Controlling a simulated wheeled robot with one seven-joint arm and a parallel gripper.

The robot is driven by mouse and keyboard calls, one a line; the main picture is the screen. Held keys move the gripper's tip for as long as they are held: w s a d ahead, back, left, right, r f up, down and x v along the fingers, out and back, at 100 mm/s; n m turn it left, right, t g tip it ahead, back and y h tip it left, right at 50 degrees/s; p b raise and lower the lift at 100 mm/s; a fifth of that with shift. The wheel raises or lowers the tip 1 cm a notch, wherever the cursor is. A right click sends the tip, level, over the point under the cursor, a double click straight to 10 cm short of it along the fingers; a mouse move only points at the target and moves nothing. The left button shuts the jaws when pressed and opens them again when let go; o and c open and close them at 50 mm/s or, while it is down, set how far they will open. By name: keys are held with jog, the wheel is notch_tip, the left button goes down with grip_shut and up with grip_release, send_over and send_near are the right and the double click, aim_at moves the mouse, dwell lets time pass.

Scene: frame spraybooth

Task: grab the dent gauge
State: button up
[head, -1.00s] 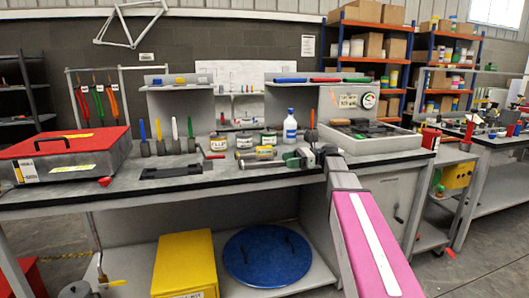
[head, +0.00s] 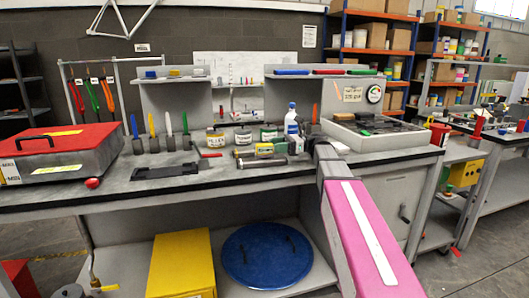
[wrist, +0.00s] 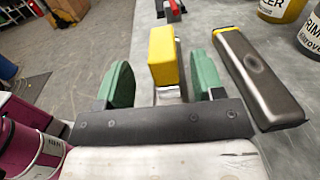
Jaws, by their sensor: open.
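My gripper (wrist: 165,85) is open, its two green fingers apart on either side of a yellow-ended piece (wrist: 163,55) with a pale metal part below. A visible gap remains on both sides of it. A dark grey bar (wrist: 255,75) with a round dimple and a yellow far end lies on the bench just right of the fingers. I cannot tell for certain which of these is the dent gauge. In the head view my gripper (head: 281,148) is low over the bench by these tools (head: 262,162), partly hiding them.
Labelled jars (head: 242,136) and a white-blue bottle (head: 291,119) stand close behind. A red-ended tool (head: 211,155) and a black tray (head: 165,171) lie left. A grey case with a red lid (head: 55,150) is at far left.

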aim_at(265, 144)
jog(key=shift+s+a+f, duration=0.1)
jog(key=shift+s+a, duration=0.1)
jog(key=shift+a, duration=1.15)
jog(key=shift+s+a, duration=0.2)
jog(key=shift+a, duration=1.15)
grip_shut()
